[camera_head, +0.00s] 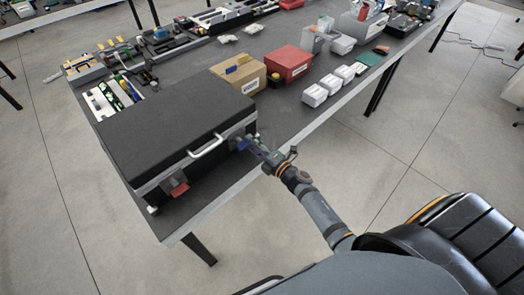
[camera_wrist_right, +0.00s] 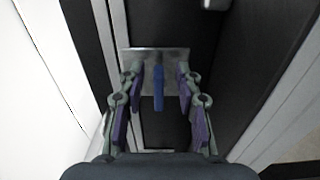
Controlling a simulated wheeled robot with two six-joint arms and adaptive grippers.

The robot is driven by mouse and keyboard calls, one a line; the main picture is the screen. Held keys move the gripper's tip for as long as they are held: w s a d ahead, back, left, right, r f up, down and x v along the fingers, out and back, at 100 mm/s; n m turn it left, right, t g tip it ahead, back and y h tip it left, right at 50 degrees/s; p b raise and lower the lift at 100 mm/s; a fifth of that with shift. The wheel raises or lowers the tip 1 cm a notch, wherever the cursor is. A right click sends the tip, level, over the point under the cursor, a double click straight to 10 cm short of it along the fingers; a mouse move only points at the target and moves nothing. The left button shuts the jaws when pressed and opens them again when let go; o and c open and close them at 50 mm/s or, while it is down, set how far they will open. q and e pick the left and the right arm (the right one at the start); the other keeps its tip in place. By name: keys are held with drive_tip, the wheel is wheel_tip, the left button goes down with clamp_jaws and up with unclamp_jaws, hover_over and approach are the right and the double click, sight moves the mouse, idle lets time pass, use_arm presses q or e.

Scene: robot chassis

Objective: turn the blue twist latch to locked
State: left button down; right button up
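A large black case (camera_head: 175,135) with a silver handle (camera_head: 207,147) lies closed on the table's near end. The blue twist latch (camera_head: 243,144) is on its front face, right of the handle. In the right wrist view the blue latch (camera_wrist_right: 158,88) is a narrow bar, lengthwise up and down in the picture, on a metal plate (camera_wrist_right: 140,58). My right gripper (camera_head: 262,150) is at the latch. Its fingers (camera_wrist_right: 159,85) are open on either side of the blue bar, with a gap on both sides. My left gripper is not in view.
A red latch (camera_head: 179,190) sits on the case front, left of the handle. A cardboard box (camera_head: 240,76), a red box (camera_head: 289,65) and several white blocks (camera_head: 315,95) stand farther right on the table (camera_head: 275,115). Clear floor lies in front of the table edge.

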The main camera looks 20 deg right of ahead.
drive_tip(key=v, duration=1)
drive_tip(key=s+d+f+m+g+h, duration=0.2)
drive_tip(key=s+d+f+m, duration=0.15)
drive_tip(key=f, duration=0.55)
drive_tip(key=s+d+f+m+g+h, duration=0.2)
drive_tip(key=s+f+m, duration=0.25)
drive_tip(key=f, duration=0.45)
drive_tip(key=s+d+f+m+g+h, duration=0.3)
drive_tip(key=f+m, duration=0.1)
drive_tip(key=f, duration=0.5)
drive_tip(key=s+a+f+m+g, duration=0.2)
drive_tip(key=s+f+m+g, duration=0.2)
drive_tip(key=s+f, duration=0.4)
drive_tip(key=s+a+f+m+g, duration=0.2)
drive_tip(key=s+f, duration=0.6)
drive_tip(key=s, duration=1)
drive_tip(key=m+g, duration=0.2)
drive_tip(key=m, duration=0.1)
drive_tip(key=shift+s+m+g, duration=0.3)
drive_tip(key=shift+s+g, duration=0.05)
drive_tip(key=shift+g, duration=0.05)
